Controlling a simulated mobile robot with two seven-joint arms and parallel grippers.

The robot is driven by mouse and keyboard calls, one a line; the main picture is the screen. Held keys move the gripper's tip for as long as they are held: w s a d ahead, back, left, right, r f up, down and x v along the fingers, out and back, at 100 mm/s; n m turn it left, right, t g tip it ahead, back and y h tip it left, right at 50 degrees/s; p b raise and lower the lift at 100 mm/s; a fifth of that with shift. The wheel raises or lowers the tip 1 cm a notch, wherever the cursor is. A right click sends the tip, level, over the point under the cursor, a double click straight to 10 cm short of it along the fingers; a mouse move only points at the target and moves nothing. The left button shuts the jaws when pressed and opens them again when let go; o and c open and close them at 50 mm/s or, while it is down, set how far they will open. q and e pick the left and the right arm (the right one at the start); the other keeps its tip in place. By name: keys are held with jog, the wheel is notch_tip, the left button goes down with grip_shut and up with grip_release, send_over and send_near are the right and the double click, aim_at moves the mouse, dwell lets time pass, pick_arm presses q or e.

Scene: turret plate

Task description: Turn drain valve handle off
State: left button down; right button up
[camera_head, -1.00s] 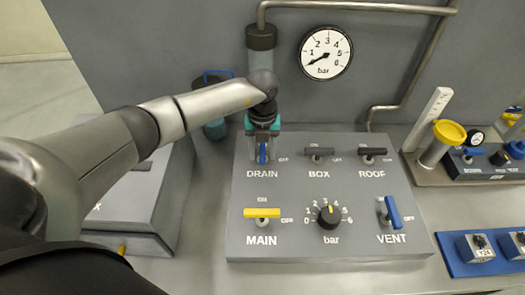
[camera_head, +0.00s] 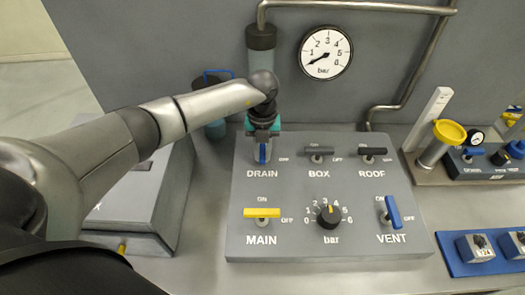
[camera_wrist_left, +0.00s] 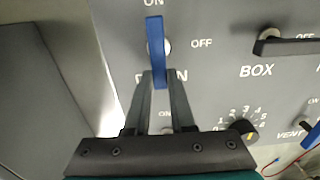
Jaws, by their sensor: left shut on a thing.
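The blue drain valve handle (camera_head: 262,153) is at the upper left of the grey sloped panel, above the DRAIN label. In the left wrist view the handle (camera_wrist_left: 155,40) is a blue bar lying along the ON direction, with OFF printed to its right. My left gripper (camera_head: 262,146) comes down over it from above and behind. In the left wrist view its two fingers (camera_wrist_left: 158,76) are shut on the near end of the handle and partly cover the DRAIN label. My right gripper is not in view.
The panel also bears the BOX handle (camera_head: 318,152), ROOF handle (camera_head: 373,152), yellow MAIN handle (camera_head: 262,213), bar knob (camera_head: 329,216) and blue VENT handle (camera_head: 392,211). A pressure gauge (camera_head: 325,52) and pipe are on the wall behind. A grey box (camera_head: 140,215) stands left.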

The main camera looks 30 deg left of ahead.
pick_arm(q)
jog(key=shift+a+m, duration=0.1)
jog(key=shift+m, duration=0.2)
jog(key=m+b, duration=0.1)
jog(key=m, duration=0.1)
jog(key=m+b, duration=0.1)
jog(key=shift+a+m, duration=0.4)
jog(key=m+b, duration=0.1)
jog(key=m, duration=0.1)
jog(key=a+m+b, duration=0.1)
jog(key=m, duration=0.1)
jog(key=m+b, duration=0.2)
jog(key=m, duration=0.1)
jog(key=m+b, duration=0.1)
jog(key=m, duration=0.1)
jog(key=shift+w+a, duration=0.3)
jog(key=shift+a, duration=0.1)
jog(key=shift+w+a+m+b, duration=0.2)
jog(key=shift+m+b, duration=0.4)
jog(key=shift+m, duration=0.55)
jog(key=shift+w+a+m+b, duration=0.1)
jog(key=shift+w+m+b, duration=0.1)
jog(key=shift+m+b, duration=0.7)
jog(key=shift+r+m, duration=0.1)
jog(key=shift+m, duration=0.25)
jog(key=c, duration=0.8)
grip_release()
jog(key=shift+o, duration=0.2)
